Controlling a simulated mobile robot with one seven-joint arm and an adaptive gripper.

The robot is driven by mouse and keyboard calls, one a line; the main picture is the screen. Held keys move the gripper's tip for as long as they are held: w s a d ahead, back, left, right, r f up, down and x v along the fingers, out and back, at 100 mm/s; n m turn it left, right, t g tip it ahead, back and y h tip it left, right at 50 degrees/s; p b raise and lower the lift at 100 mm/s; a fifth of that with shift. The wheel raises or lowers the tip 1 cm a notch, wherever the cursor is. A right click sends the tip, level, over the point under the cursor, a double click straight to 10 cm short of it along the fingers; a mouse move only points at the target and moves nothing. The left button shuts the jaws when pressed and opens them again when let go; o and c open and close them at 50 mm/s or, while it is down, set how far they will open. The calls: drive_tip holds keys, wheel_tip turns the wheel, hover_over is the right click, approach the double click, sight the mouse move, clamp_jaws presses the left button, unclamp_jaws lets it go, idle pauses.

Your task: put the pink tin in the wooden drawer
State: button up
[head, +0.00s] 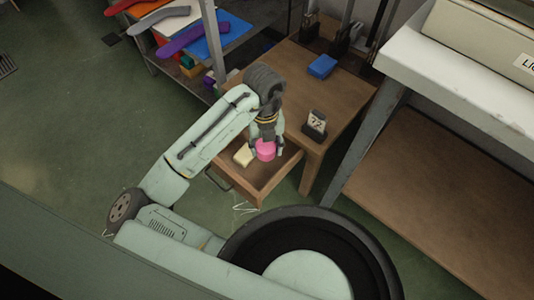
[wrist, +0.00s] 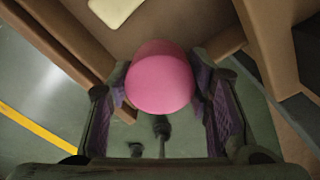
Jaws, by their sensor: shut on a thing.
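The pink tin (head: 265,150) is between the fingers of my gripper (head: 267,147), at the open wooden drawer (head: 262,188). In the wrist view the pink tin (wrist: 160,78) sits between the two dark fingers of my gripper (wrist: 163,100), which are shut on it. The drawer (wrist: 80,45) shows around and below it, with its walls at both sides. The tin is over the drawer in the head view. I cannot tell whether it touches the drawer floor.
A pale yellow block (head: 243,156) lies in the drawer, left of the tin; it also shows in the wrist view (wrist: 115,8). A shelf (head: 440,190) stands at the right.

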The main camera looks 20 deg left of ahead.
sight(267, 171)
drive_tip(key=shift+s+d+f, duration=0.1)
drive_tip(key=shift+f, duration=0.15)
drive_tip(key=shift+m, duration=0.3)
wheel_tip(267, 171, down, 10)
drive_tip(key=shift+r+b, duration=0.1)
drive_tip(key=shift+b, duration=0.7)
drive_tip(key=o, duration=1)
drive_tip(key=shift+f, duration=0.2)
drive_tip(key=shift+r, duration=0.1)
